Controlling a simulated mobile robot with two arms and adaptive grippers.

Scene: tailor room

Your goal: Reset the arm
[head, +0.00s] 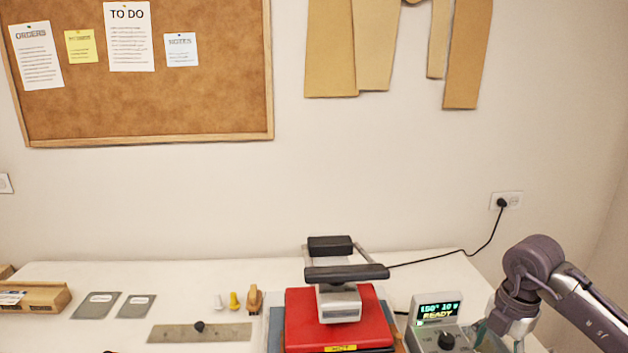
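My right arm comes in from the right edge, bent at a dark purple-grey joint. Its gripper (497,342) points down at the bottom of the head view, just right of the control box (437,312). The fingertips are cut off or hidden at the lower edge, so I cannot tell how far apart they are or whether they touch anything. My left gripper is not in view.
A red heat press (300,318) labelled hot, with a black handle (346,273), stands on the white table (180,275). The control box reads ready. A metal ruler (225,332), two grey cards (97,305) and a cardboard box (40,298) lie left. The table's back left is clear.

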